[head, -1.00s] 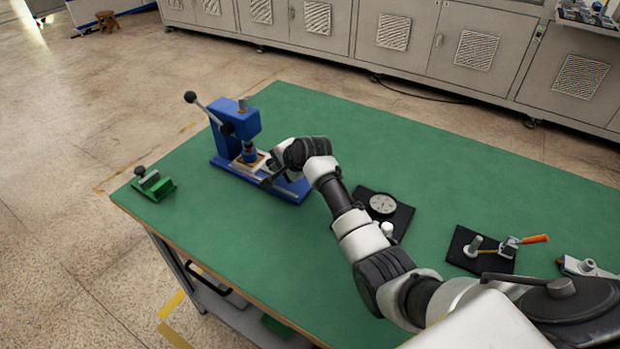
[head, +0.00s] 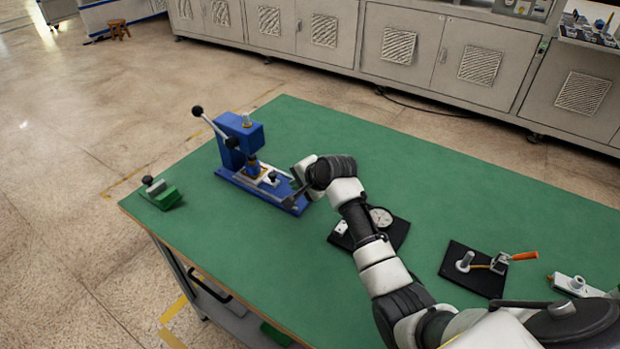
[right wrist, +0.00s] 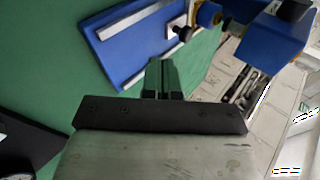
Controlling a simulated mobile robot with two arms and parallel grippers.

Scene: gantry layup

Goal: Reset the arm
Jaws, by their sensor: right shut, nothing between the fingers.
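My right arm reaches in from the lower right over the green table (head: 420,180) in the head view. My right gripper (head: 290,202) is at the right end of the blue press base, with its fingers pointing left and down. In the right wrist view the fingers (right wrist: 161,78) are together with nothing between them. The blue press (head: 238,148) has a lever with a black knob and a light plate with small parts under its ram. The blue base also shows in the right wrist view (right wrist: 120,62). My left gripper is in no view.
A small green fixture (head: 164,194) stands at the table's left corner. A dial gauge (head: 381,217) on a black pad lies under my right forearm. A black plate with an orange-handled clamp (head: 515,256) is on the right. The table's back middle is clear.

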